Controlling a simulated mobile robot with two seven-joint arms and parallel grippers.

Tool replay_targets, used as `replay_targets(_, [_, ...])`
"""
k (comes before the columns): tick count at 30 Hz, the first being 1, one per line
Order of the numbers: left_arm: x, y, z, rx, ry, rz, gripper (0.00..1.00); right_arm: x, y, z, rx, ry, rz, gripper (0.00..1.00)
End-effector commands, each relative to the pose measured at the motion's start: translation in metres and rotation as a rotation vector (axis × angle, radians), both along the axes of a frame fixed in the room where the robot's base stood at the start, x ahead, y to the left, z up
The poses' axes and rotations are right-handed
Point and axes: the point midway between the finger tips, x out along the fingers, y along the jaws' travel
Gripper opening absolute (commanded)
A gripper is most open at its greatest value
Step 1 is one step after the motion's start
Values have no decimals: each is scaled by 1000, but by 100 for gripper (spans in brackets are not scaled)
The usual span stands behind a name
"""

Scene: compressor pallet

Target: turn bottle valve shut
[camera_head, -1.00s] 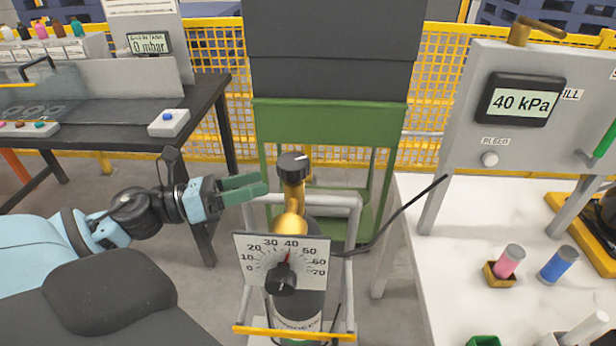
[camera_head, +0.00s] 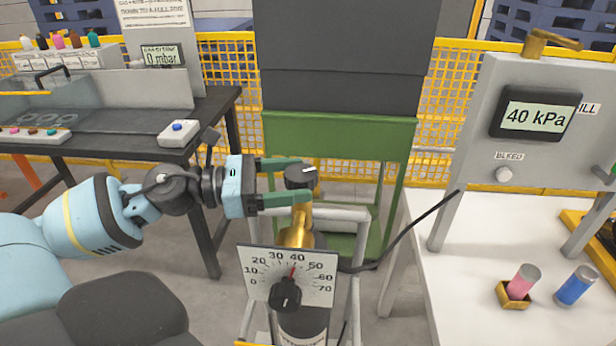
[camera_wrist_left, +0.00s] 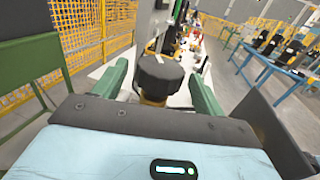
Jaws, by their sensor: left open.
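The bottle valve has a black knob (camera_head: 300,176) with a white mark, on top of a brass body (camera_head: 298,232) over a dark bottle (camera_head: 303,322). My left gripper (camera_head: 296,181) is open, with its green fingers on either side of the knob. In the left wrist view the knob (camera_wrist_left: 160,75) sits between the two fingers, with gaps visible on both sides. A dial plate (camera_head: 262,270) in front of the bottle has a black knob (camera_head: 286,294) and a red needle near 40. My right gripper is not in view.
A grey panel (camera_head: 470,145) reading 40 kPa stands on the white table (camera_head: 420,225) at right, with a pink cylinder (camera_head: 524,281) and a blue one (camera_head: 577,285). A black hose (camera_head: 405,232) runs from the bottle to the panel. A dark bench (camera_head: 110,140) stands at left.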

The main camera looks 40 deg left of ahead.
Motion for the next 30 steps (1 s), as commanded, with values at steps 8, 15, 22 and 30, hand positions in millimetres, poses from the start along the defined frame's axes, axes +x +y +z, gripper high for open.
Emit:
replay_targets(8, [15,-14,2,-1,-2,0,71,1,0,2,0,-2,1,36])
replay_targets(15, [21,-20,1,1,-1,2,71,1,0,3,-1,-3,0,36])
replay_targets(22, [23,-21,0,1,1,2,71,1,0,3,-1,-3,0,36])
replay_targets(30, [22,-21,0,1,1,2,55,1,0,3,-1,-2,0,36])
